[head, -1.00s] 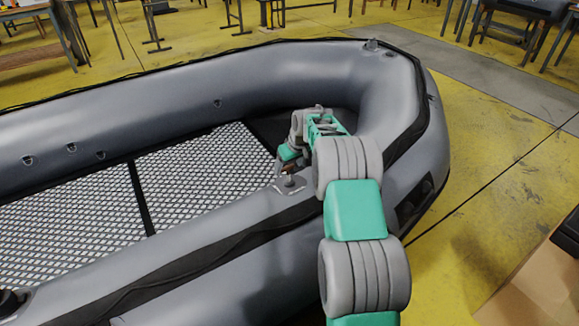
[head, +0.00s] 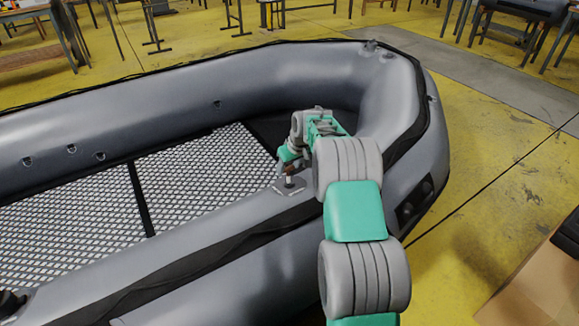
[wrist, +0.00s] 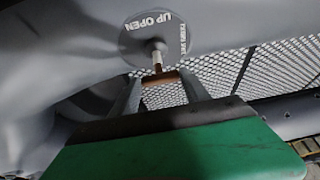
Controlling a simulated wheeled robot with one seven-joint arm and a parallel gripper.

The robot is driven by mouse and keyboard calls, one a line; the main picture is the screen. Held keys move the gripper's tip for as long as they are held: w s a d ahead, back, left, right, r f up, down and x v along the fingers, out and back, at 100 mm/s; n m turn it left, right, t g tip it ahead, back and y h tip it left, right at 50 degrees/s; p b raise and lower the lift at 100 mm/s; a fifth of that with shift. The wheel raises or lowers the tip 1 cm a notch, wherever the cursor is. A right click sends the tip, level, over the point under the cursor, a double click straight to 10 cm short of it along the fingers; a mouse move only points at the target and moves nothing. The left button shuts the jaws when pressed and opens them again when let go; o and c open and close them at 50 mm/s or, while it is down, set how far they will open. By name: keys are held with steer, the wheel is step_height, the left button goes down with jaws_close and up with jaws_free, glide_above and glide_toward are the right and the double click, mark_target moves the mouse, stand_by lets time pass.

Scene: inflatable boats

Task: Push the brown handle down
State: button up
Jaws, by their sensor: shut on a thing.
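The brown handle (wrist: 161,77) is a short crossbar at the end of a pale stem in the wrist view. The stem comes out of a round grey plate (wrist: 160,33) marked "UP OPEN". My gripper (wrist: 161,86) has its two fingers closed on the handle, one at each side. In the head view, my gripper (head: 287,162) is just above the plate (head: 290,188) on the near tube of the grey boat (head: 240,215). There the stem shows between gripper and plate, and the handle is mostly hidden.
The boat's far tube (head: 200,95) and rounded end surround my gripper's work area. A patterned floor (head: 200,170) lies inside the boat, left of my gripper. A brown box (head: 535,285) stands at the lower right.

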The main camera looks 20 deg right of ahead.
mark_target(289, 176)
steer(key=shift+f, duration=0.1)
jaws_close()
steer(key=shift+s+d+f+b, duration=0.1)
steer(key=shift+s+f+b, duration=0.15)
steer(key=shift+f, duration=0.45)
steer(key=shift+s+f+b, duration=0.15)
steer(key=shift+f+b, duration=0.05)
steer(key=shift+f, duration=0.5)
steer(key=o, duration=1.6)
jaws_free()
steer(key=shift+o, duration=0.2)
steer(key=shift+w, duration=0.1)
steer(key=p+v, duration=0.1)
steer(key=v, duration=0.6)
steer(key=shift+r+p, duration=0.35)
steer(key=shift+p, duration=0.05)
